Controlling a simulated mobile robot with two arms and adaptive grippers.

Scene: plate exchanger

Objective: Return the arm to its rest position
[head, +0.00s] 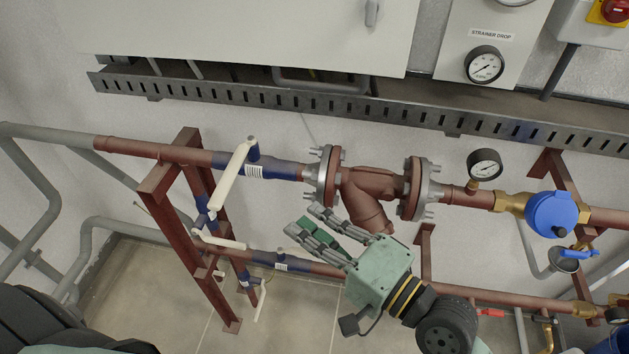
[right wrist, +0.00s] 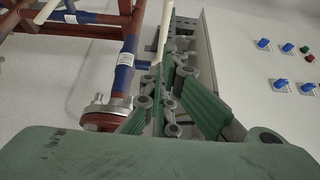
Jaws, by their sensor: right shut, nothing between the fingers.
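My right gripper (head: 304,221) is in front of the red-brown pipework, its arm coming in from the lower right. Its fingers point up and left, below the flanged strainer body (head: 378,196), and hold nothing. In the right wrist view the green-padded fingers (right wrist: 163,75) are together, with a blue pipe section and a flange behind them on the left. I cannot tell whether the fingers touch the pipework. My left gripper is not in view.
White-handled valves (head: 233,178) stick out left of the gripper. A red-brown frame post (head: 192,240) stands farther left. A pressure gauge (head: 485,164) and a blue round device (head: 553,215) sit on the pipe at right. A slotted cable tray (head: 300,98) runs above. Tiled floor shows below.

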